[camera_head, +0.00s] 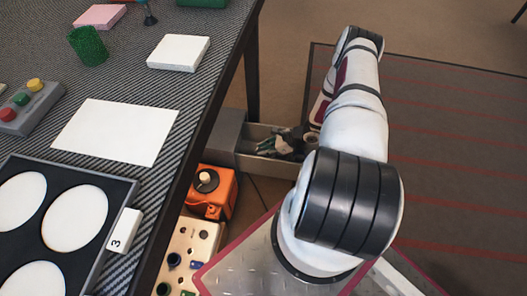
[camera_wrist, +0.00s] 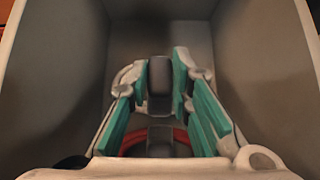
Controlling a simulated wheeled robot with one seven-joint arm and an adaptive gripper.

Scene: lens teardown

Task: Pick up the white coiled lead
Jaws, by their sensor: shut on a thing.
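My gripper (camera_wrist: 160,82) reaches down into a grey open drawer (camera_head: 274,130) beside the table. Its teal-padded fingers are closed in on a dark grey piece (camera_wrist: 160,76) between the tips. Pale curved bits show on both sides of the fingertips; I cannot tell whether they are the white coiled lead or parts of the fingers. No clear coil shows in either view. A red ring with a dark middle (camera_wrist: 155,139) lies between the fingers, nearer the wrist. In the head view my gripper (camera_head: 280,146) is small and my arm hides part of the drawer.
The drawer walls (camera_wrist: 260,70) stand close on both sides. An orange box (camera_head: 211,190) and a beige panel with holes (camera_head: 194,247) are beside the drawer. The patterned table (camera_head: 185,105) carries a white block (camera_head: 179,52), a green cup (camera_head: 88,45) and a black tray (camera_head: 120,190).

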